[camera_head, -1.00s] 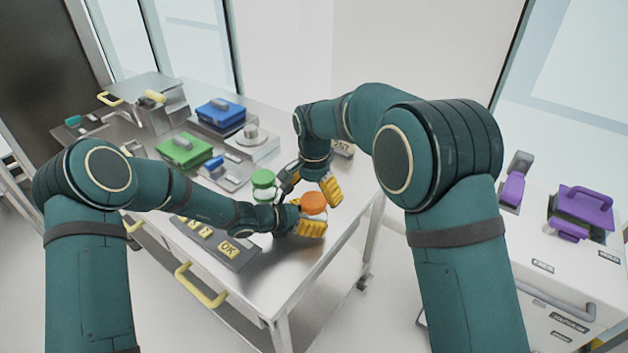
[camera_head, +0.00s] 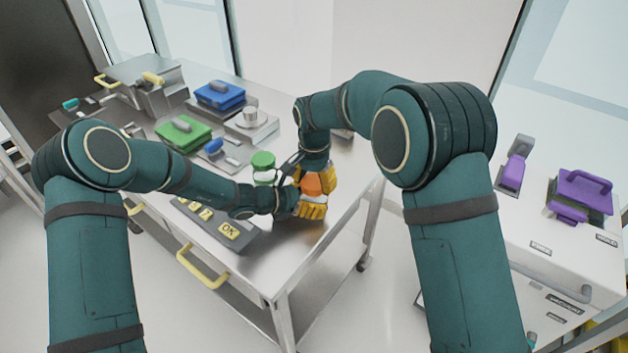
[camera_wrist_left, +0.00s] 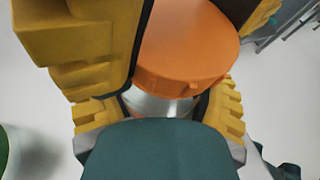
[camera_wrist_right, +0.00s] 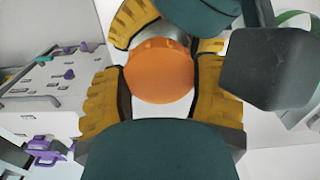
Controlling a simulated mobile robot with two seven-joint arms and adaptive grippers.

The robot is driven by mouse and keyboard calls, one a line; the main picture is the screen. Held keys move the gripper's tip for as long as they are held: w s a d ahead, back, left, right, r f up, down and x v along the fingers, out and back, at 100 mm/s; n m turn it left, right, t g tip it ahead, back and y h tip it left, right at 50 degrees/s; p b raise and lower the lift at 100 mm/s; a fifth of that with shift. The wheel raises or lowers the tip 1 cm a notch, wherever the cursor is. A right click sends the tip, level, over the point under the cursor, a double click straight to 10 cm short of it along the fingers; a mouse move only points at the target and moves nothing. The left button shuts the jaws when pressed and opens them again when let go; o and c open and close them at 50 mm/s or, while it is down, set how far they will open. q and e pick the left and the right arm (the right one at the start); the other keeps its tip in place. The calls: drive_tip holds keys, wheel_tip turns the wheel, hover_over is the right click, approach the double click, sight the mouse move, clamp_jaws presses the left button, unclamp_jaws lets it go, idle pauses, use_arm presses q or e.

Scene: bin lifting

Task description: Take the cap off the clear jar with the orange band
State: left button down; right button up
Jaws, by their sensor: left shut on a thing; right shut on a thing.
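The clear jar has an orange cap (camera_head: 312,187) and stands upright near the table's front right part. The cap also shows in the left wrist view (camera_wrist_left: 188,45) and the right wrist view (camera_wrist_right: 158,75). My left gripper (camera_head: 312,207) is shut on the jar's body (camera_wrist_left: 160,104), below the cap. My right gripper (camera_head: 316,179) comes from above, with its yellow fingers on either side of the orange cap, shut on it. The fingers hide most of the jar; its orange band cannot be told apart from the cap.
A jar with a green cap (camera_head: 263,163) stands just left of the grippers. A keypad with an OK key (camera_head: 229,232) lies under my left forearm. Green (camera_head: 183,130) and blue (camera_head: 219,95) lidded boxes stand farther back. The table's front right corner is clear.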

drive_tip(key=shift+n, duration=1.1)
use_arm(q)
drive_tip(key=shift+a, duration=0.1)
use_arm(e)
drive_tip(key=o, duration=1.2)
drive_tip(key=shift+o, duration=0.2)
drive_tip(key=shift+r, duration=0.1)
drive_tip(key=shift+o, duration=0.3)
wheel_tip(320, 180, up, 4)
drive_tip(key=shift+r, duration=0.2)
drive_tip(key=shift+s+r+m, duration=0.1)
drive_tip(key=shift+r+m, duration=1.5)
drive_tip(key=shift+f, duration=3.9)
